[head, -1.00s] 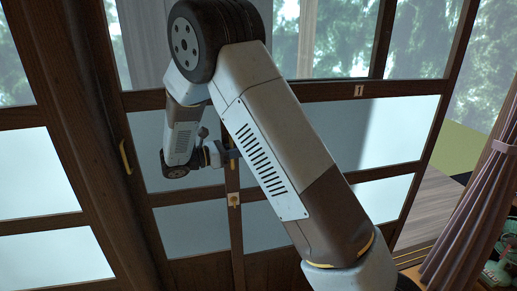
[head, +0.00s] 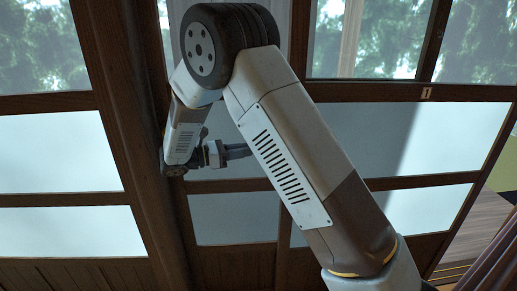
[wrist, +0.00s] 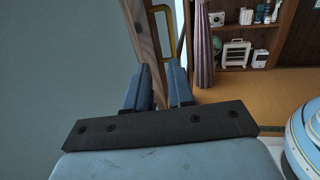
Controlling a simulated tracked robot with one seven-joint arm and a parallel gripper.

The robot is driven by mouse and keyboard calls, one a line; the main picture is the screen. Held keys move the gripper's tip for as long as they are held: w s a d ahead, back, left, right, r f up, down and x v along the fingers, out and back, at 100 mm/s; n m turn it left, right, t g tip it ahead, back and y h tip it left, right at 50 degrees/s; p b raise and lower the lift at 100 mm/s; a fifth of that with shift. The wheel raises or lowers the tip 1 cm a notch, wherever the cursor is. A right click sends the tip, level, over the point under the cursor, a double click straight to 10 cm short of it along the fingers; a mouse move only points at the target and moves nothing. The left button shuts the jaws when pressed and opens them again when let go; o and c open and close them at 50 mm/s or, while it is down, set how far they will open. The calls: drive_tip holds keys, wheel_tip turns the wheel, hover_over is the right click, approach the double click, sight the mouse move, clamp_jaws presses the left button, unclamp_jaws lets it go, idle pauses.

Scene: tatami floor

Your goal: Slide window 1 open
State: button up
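Window 1 (head: 458,132) has a dark wooden frame, clear glass above and frosted panes below. Its "1" tag (head: 426,93) is on the middle rail. A yellow pull handle (wrist: 172,32) on a wooden edge shows in the wrist view, beyond the fingertips. My gripper (head: 248,151) is in front of the frosted panes, left of the upright where the panels meet. That upright is partly hidden by my arm. In the wrist view, the fingers of my gripper (wrist: 160,78) are apart with a gap and nothing between them. The handle is not visible in the head view.
A thick wooden post (head: 125,130) stands left of the gripper, with another frosted panel (head: 55,155) beyond it. A purple curtain (wrist: 204,45) and a shelf with small items (wrist: 236,52) show at right in the wrist view. A striped round object (wrist: 303,140) is at lower right.

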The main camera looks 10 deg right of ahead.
drive_tip(key=s+a, duration=0.2)
drive_tip(key=a, duration=0.6)
drive_tip(key=shift+a+t, duration=0.3)
drive_tip(key=shift+a, duration=0.05)
drive_tip(key=w+d+r+g+y, duration=0.1)
drive_tip(key=d+r+y, duration=0.15)
drive_tip(key=d, duration=0.45)
drive_tip(key=d+r+g+y, duration=0.1)
drive_tip(key=d+r+y, duration=0.15)
drive_tip(key=d, duration=0.55)
drive_tip(key=r+x, duration=0.1)
drive_tip(key=x, duration=1.3)
drive_tip(key=shift+w+h, duration=0.3)
drive_tip(key=shift+d, duration=0.1)
clamp_jaws()
